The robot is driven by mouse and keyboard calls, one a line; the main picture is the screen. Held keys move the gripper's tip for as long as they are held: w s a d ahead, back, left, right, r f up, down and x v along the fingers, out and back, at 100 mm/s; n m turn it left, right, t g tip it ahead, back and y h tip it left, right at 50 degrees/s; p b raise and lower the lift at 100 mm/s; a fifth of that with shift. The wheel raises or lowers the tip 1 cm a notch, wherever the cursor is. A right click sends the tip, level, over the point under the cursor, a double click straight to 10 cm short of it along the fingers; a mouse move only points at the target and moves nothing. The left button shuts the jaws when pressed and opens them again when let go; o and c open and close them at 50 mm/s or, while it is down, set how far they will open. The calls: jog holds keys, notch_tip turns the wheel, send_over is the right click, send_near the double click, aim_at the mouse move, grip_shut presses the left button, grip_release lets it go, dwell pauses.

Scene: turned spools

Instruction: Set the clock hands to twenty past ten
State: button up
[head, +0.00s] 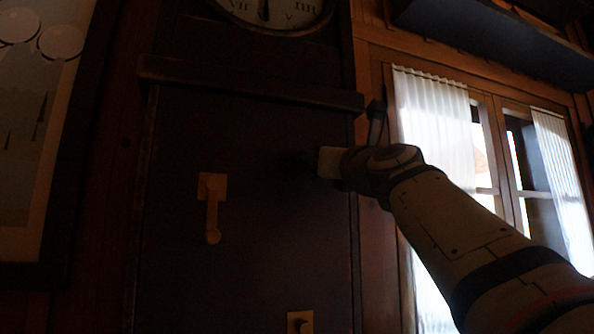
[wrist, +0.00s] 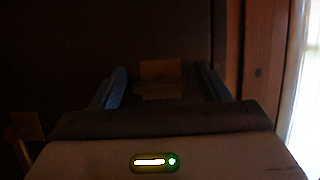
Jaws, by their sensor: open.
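The clock face (head: 285,17) shows only its lower part at the top of the head view, with Roman numerals along the rim. A dark hand (head: 264,9) seems to point down near the bottom of the dial; the rest of the dial is cut off. A brass lever on a square plate (head: 212,208) hangs down on the dark clock case (head: 255,240). A second brass plate with a dark knob (head: 300,322) is at the lower edge. My gripper (head: 308,161) is in front of the case, right of the lever. In the wrist view my gripper (wrist: 160,76) is open, with a dim brownish plate (wrist: 160,69) showing between its fingers.
A wooden ledge (head: 245,88) crosses the case below the dial. A bright curtained window (head: 490,150) is to the right. A framed picture (head: 35,130) hangs at the left. A brass piece (wrist: 27,126) shows at the left of the wrist view.

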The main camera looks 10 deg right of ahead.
jog(key=shift+w, duration=0.15)
jog(key=shift+c, duration=0.2)
jog(key=c, duration=0.9)
jog(key=shift+n, duration=0.3)
jog(key=n+y+b, duration=0.1)
jog(key=n+y, duration=0.1)
jog(key=shift+n+g, duration=0.3)
jog(key=n+g+y, duration=0.1)
jog(key=n+y, duration=0.1)
jog(key=n, duration=0.3)
jog(key=n+g, duration=0.1)
jog(key=n, duration=0.1)
jog(key=n+g+y+p, duration=0.1)
jog(key=n, duration=0.2)
jog(key=shift+a, duration=0.15)
jog(key=shift+n+g+y+p, duration=0.4)
jog(key=shift+n+g, duration=0.1)
jog(key=shift+n, duration=0.8)
jog(key=shift+f+n, duration=0.1)
jog(key=shift+n, duration=0.2)
